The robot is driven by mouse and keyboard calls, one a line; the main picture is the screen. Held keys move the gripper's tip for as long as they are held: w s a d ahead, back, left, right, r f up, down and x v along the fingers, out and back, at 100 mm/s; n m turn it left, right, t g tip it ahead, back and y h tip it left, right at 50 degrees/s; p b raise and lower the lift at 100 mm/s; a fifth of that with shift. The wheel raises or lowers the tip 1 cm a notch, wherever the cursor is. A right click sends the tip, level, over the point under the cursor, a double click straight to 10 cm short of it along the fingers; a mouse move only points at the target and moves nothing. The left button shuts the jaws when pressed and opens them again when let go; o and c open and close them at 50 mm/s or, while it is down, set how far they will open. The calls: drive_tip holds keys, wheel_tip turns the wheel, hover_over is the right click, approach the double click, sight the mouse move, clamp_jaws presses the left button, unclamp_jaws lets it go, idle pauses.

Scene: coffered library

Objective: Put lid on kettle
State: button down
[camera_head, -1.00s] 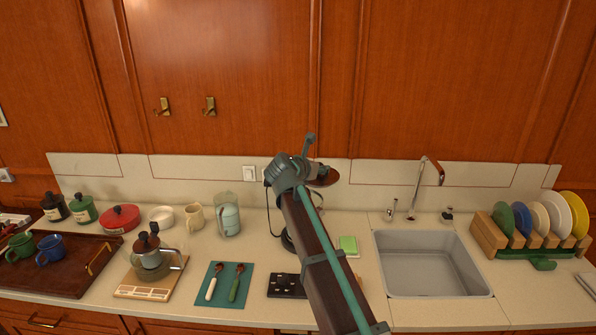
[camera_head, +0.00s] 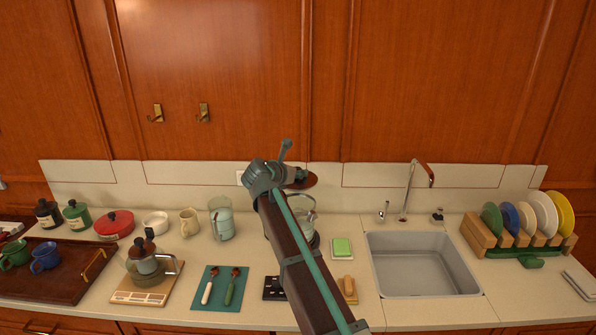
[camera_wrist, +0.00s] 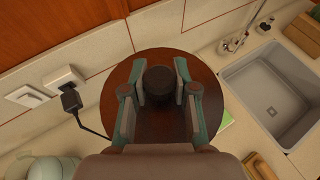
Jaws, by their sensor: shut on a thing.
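My gripper (camera_wrist: 159,72) is shut on the dark knob of a round brown lid (camera_wrist: 118,88). The lid also shows in the head view (camera_head: 302,183), held in the air at the end of my arm and roughly level. A clear glass kettle (camera_head: 306,217) stands on the counter below the lid, partly hidden behind my arm. In the head view the lid appears above the kettle's top, apart from it. In the wrist view the lid hides whatever is under it, so I cannot tell how well they line up.
A wall socket with a plug and dark cord (camera_wrist: 70,98) is left of the lid. The sink (camera_head: 420,264) and faucet (camera_head: 412,190) are to the right. A green sponge (camera_head: 342,247) lies right of the kettle. A glass pitcher (camera_head: 221,220) stands to the left.

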wheel_tip(320, 180, down, 6)
drive_tip(key=shift+r+b, duration=0.1)
drive_tip(key=shift+b, duration=0.55)
drive_tip(key=shift+p, duration=1.15)
idle(1.6)
drive_tip(key=shift+f, duration=1.55)
drive_tip(key=c, duration=0.8)
unclamp_jaws()
drive_tip(key=v, duration=1.2)
